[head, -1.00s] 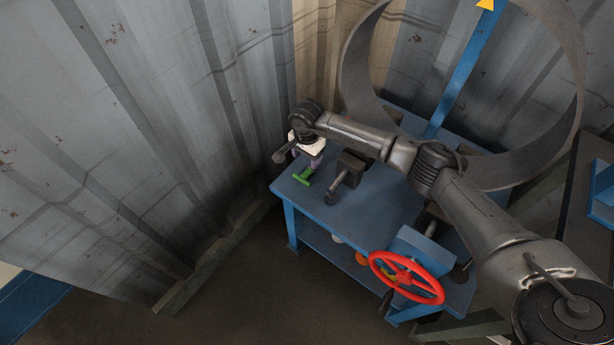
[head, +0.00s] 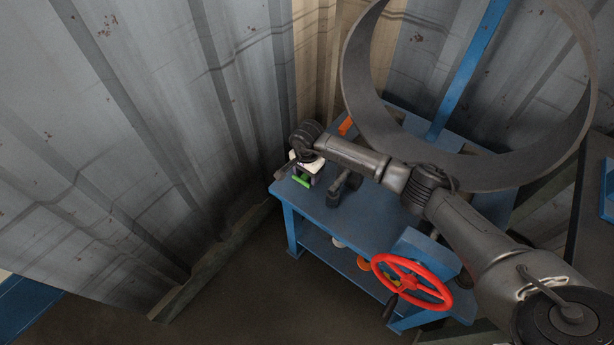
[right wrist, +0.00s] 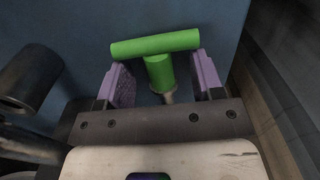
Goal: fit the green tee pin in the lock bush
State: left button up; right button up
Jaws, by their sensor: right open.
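The green tee pin (head: 301,181) is at the near left corner of the blue bench in the head view. In the right wrist view its green crossbar (right wrist: 155,43) lies across the fingertips, and its green stem ends in a thin metal tip. My right gripper (right wrist: 160,66) is open, with one purple finger on each side of the stem. A gap shows between each finger and the stem. In the head view the right wrist hides part of the pin. I cannot make out the lock bush. My left gripper is not in view.
A dark clamp-like fitting (head: 340,187) stands on the blue bench (head: 375,218) right of the pin. A red handwheel (head: 411,282) is at the bench's front right. A large grey ring (head: 360,75) stands behind my right arm. Corrugated walls (head: 140,130) close in behind and left.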

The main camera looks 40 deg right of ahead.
jog(key=c, duration=1)
jog(key=shift+r, duration=0.15)
jog(key=shift+c, duration=0.2)
